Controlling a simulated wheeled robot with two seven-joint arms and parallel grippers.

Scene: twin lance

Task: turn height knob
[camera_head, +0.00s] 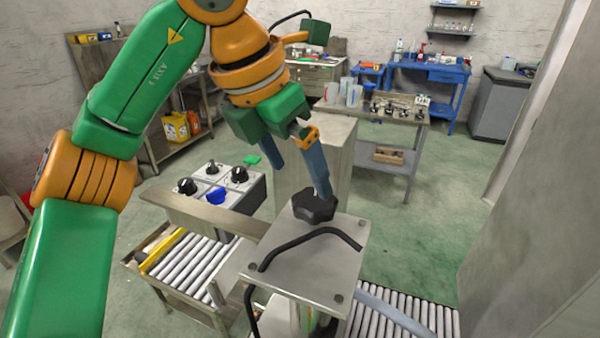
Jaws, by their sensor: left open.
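A black lobed knob (314,208) stands on the back part of a grey metal top plate (305,268), right of the middle of the head view. I take it to be the height knob. My left gripper (301,182) comes down from above with its two blue-grey fingers spread apart and nothing between them. The right-hand finger's tip is right at the knob's upper edge; I cannot tell whether it touches. The left-hand finger hangs behind and left of the knob. My right gripper is not in view.
A bent black cable (312,236) lies over the plate. Left of it is a control box (218,188) with black and blue dials. Conveyor rollers (192,266) run on both sides below the plate. A grey column (340,150) stands behind; a grey panel (540,200) stands at right.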

